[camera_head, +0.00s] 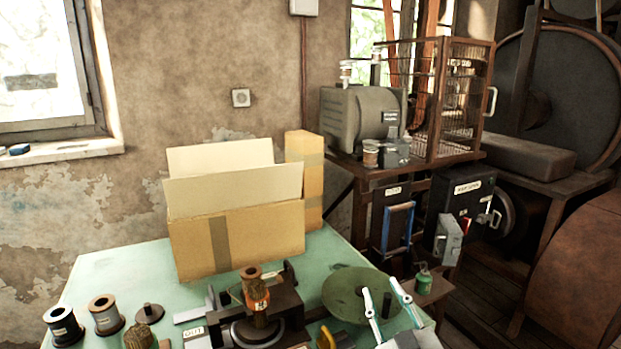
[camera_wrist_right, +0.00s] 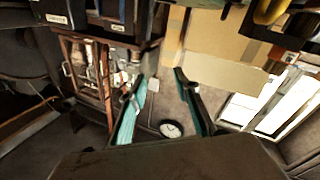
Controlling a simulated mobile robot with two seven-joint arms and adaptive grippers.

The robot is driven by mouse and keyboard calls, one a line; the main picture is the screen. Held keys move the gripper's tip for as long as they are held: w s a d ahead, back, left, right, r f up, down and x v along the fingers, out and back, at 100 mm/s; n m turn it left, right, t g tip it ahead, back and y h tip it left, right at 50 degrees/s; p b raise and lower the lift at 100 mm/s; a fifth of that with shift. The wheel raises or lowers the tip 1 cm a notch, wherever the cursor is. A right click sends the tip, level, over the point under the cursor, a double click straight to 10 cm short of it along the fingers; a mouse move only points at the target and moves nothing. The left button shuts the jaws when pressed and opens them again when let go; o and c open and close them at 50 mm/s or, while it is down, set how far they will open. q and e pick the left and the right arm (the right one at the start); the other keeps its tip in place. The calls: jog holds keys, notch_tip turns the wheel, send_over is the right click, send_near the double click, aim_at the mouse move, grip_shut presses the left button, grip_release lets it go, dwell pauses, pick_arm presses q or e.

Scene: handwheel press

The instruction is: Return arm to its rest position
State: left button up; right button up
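My right gripper (camera_head: 380,292) is at the lower right of the head view, over the table's right edge and beside the round green disc (camera_head: 345,292). Its two pale-padded fingers stand apart with nothing between them. In the right wrist view the same open fingers (camera_wrist_right: 160,78) show against the distant room. The dark press (camera_head: 290,305) with a copper-coloured spool at its middle stands at the table's front, left of the gripper and apart from it. My left gripper is not in the head view.
A large open cardboard box (camera_head: 270,235) stands on the green table (camera_head: 110,262). Several spools (camera_head: 104,313) are at the front left. A small green can (camera_head: 423,280) sits on a low stand right of the gripper. A wire cage (camera_head: 465,95) and grey motor (camera_head: 360,115) are behind.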

jog(key=s+d+f+g+h, duration=0.5)
jog(key=s+d+f, duration=0.3)
jog(key=d+f, duration=0.4)
jog(key=s+d+f+n+g+h, duration=0.1)
jog(key=s+d+f+g, duration=0.2)
jog(key=s+d+f, duration=0.35)
jog(key=s+d+f+n+g+h, duration=0.1)
jog(key=s+d+f+g, duration=0.25)
jog(key=s, duration=0.65)
jog(key=w+a+f+m+t+y, duration=0.2)
jog(key=a+f+y, duration=0.5)
jog(key=a+f, duration=0.6)
jog(key=a+m+t, duration=0.1)
jog(key=a, duration=0.2)
jog(key=shift+a+f+t+y, duration=0.2)
jog(key=shift+f+t+y, duration=0.1)
jog(key=shift+f+t, duration=0.05)
